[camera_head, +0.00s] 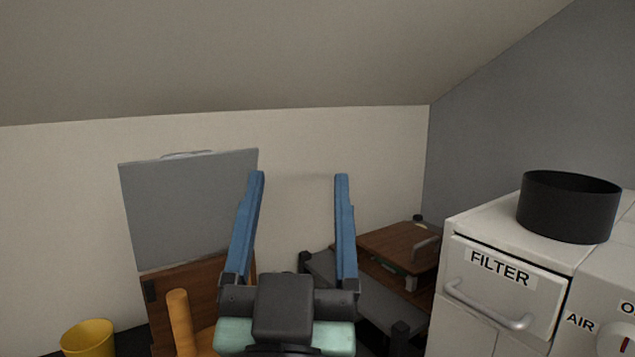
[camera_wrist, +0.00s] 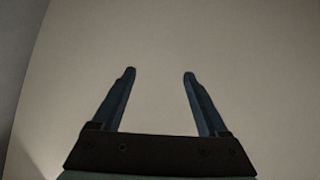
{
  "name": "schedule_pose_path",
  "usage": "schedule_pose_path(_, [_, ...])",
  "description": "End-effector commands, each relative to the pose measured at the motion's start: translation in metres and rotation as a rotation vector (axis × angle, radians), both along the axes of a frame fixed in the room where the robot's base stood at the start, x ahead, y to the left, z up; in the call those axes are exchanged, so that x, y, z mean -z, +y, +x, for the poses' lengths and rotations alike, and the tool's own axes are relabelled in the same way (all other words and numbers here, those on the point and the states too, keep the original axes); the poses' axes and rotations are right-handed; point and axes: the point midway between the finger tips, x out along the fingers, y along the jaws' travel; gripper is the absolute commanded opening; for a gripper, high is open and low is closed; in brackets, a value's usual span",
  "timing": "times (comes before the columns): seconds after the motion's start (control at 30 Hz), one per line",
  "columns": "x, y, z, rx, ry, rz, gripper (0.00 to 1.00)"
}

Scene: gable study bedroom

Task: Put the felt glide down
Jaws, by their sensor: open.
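My gripper (camera_head: 299,175) is raised in the middle of the head view, with its two blue fingers spread wide and nothing between them. It also shows in the wrist view (camera_wrist: 159,73), open and empty against a plain pale surface. I cannot make out a felt glide in either view.
A white cabinet (camera_head: 463,318) marked FILTER stands at the right with a black round pot (camera_head: 567,208) on top. Behind my gripper are a grey panel (camera_head: 190,205), a brown wooden box (camera_head: 400,245) and a yellow cup (camera_head: 88,339). A sloped ceiling (camera_head: 250,55) hangs above.

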Motion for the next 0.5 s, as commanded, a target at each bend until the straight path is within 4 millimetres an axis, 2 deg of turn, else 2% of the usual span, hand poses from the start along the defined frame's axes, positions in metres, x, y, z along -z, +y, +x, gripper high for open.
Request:
schedule_pose_path(0.03, [-0.034, -0.007, -0.016, 0.004, -0.071, -0.002, 0.77])
schedule_pose_path(0.1, [-0.066, -0.012, -0.035, 0.003, -0.138, -0.011, 0.77])
schedule_pose_path(0.2, [-0.095, -0.016, -0.056, 0.002, -0.202, -0.026, 0.77])
schedule_pose_path(0.3, [-0.107, -0.017, -0.066, 0.001, -0.23, -0.034, 0.77])
schedule_pose_path(0.5, [-0.109, -0.017, -0.068, 0.001, -0.236, -0.037, 0.77])
